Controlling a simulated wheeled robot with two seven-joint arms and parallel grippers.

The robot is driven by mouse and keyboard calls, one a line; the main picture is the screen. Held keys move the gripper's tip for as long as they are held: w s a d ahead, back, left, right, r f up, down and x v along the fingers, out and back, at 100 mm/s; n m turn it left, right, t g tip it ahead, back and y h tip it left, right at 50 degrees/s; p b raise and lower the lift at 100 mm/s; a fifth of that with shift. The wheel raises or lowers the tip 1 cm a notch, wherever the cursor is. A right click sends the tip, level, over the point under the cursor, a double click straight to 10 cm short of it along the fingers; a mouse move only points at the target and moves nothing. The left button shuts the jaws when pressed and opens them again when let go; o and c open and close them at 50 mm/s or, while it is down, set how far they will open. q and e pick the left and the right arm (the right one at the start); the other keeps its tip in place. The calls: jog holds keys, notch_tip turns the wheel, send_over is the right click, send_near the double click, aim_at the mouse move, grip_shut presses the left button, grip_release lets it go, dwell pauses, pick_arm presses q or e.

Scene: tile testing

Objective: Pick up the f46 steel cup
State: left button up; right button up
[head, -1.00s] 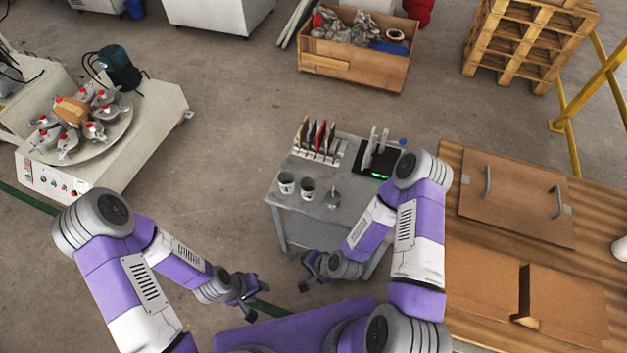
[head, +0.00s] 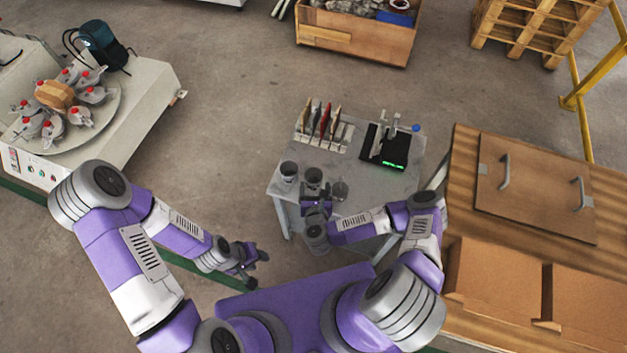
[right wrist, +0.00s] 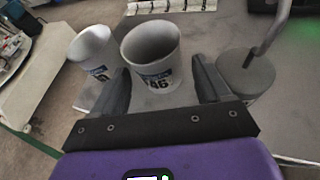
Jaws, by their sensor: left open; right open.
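The f46 steel cup (right wrist: 152,60) stands upright on the grey table, its "46" label facing my right wrist camera. In the head view its rim (head: 313,174) shows just beyond my right gripper (head: 316,191). In the right wrist view the open right gripper (right wrist: 162,72) has one finger on each side of the cup's lower part. I cannot tell whether either finger touches it. A second labelled cup (right wrist: 92,48) stands to its left. A grey lidded-looking container (right wrist: 246,78) with a rod stands to its right. My left gripper (head: 258,267) is open and empty, away from the table.
The grey table (head: 388,182) also bears a rack of upright tiles (head: 324,130) and a black device with a green display (head: 385,150) behind the cups. A wooden bench (head: 462,190) stands close on the right. Open floor lies left of the table.

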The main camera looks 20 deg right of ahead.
aim_at(314, 186)
jog(key=b+x, duration=0.1)
jog(key=x, duration=0.3)
jog(key=shift+w+f, duration=0.15)
jog(key=shift+w, duration=0.15)
jog(key=shift+c, duration=0.2)
jog(key=c, duration=0.7)
jog(key=shift+c, duration=0.2)
